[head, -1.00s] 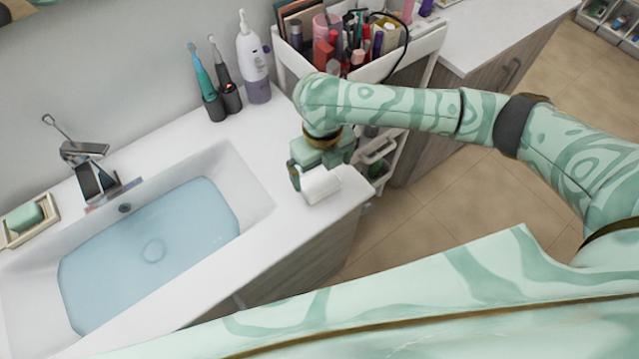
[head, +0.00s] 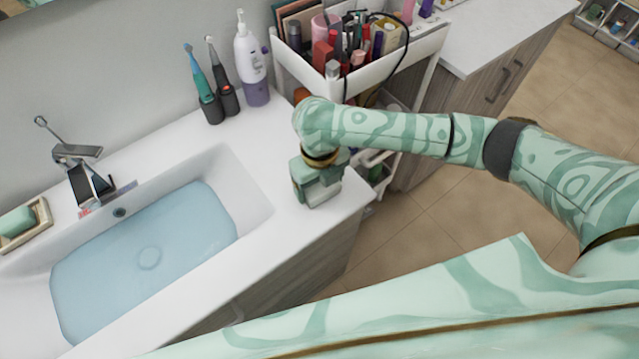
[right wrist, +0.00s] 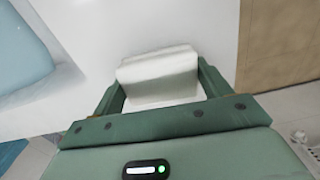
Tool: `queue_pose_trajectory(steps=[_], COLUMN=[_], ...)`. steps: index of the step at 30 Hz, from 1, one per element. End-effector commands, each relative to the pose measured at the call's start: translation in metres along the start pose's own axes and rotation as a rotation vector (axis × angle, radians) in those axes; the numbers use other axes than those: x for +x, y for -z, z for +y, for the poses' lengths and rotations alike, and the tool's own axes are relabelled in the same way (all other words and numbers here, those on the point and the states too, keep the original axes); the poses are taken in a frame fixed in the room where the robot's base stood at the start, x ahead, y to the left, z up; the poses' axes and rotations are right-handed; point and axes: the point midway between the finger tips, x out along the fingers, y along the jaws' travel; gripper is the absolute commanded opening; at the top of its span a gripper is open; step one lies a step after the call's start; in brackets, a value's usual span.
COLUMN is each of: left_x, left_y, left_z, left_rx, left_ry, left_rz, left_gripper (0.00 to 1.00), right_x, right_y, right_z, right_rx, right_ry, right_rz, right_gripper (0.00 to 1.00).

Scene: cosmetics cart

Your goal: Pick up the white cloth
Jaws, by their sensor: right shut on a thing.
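The white cloth (right wrist: 158,72) shows in the right wrist view as a folded or rolled white bundle between the two green fingers of my right gripper (right wrist: 160,85). The fingers press on its left and right sides. In the head view my right gripper (head: 318,194) is low over the right end of the white counter, pointing down, and it hides the cloth. I cannot tell whether the cloth still touches the counter. My left gripper is out of view.
A water-filled sink (head: 150,250) lies left of my right gripper. Toothbrushes (head: 203,88) and a white-purple bottle (head: 252,60) stand at the back. A white cart (head: 405,62) full of cosmetics stands close behind my right arm. The counter's front edge is near.

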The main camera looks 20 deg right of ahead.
Motion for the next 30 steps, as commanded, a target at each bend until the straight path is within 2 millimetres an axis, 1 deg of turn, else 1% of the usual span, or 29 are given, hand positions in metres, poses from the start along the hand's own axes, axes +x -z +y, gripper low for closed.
queue_pose_trajectory(steps=[5,8,11,14,18,21,24,27,30], left_x=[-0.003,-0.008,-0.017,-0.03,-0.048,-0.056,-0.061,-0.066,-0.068], left_y=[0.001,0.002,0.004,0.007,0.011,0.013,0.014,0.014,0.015], left_z=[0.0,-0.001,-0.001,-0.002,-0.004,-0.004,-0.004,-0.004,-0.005], left_rx=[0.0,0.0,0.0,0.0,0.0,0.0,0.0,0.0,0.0], left_ry=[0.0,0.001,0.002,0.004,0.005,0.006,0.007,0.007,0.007], left_rz=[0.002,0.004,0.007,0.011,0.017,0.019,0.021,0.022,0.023], left_gripper=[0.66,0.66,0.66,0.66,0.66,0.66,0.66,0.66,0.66], right_x=[-0.007,-0.018,-0.038,-0.061,-0.099,-0.109,-0.118,-0.125,-0.129], right_y=[0.0,-0.001,0.0,0.015,0.039,0.063,0.082,0.096,0.105], right_z=[0.0,0.0,0.0,0.012,0.031,0.049,0.064,0.074,0.082], right_rx=[0.0,-0.001,-0.001,-0.005,-0.006,-0.008,-0.007,-0.003,-0.003], right_ry=[0.001,0.001,0.001,0.0,-0.001,-0.001,-0.001,0.0,-0.001], right_rz=[-0.001,-0.002,-0.002,-0.003,-0.004,-0.001,-0.001,0.0,0.0], right_gripper=[0.55,0.55,0.55,0.55,0.55,0.55,0.55,0.55,0.55])
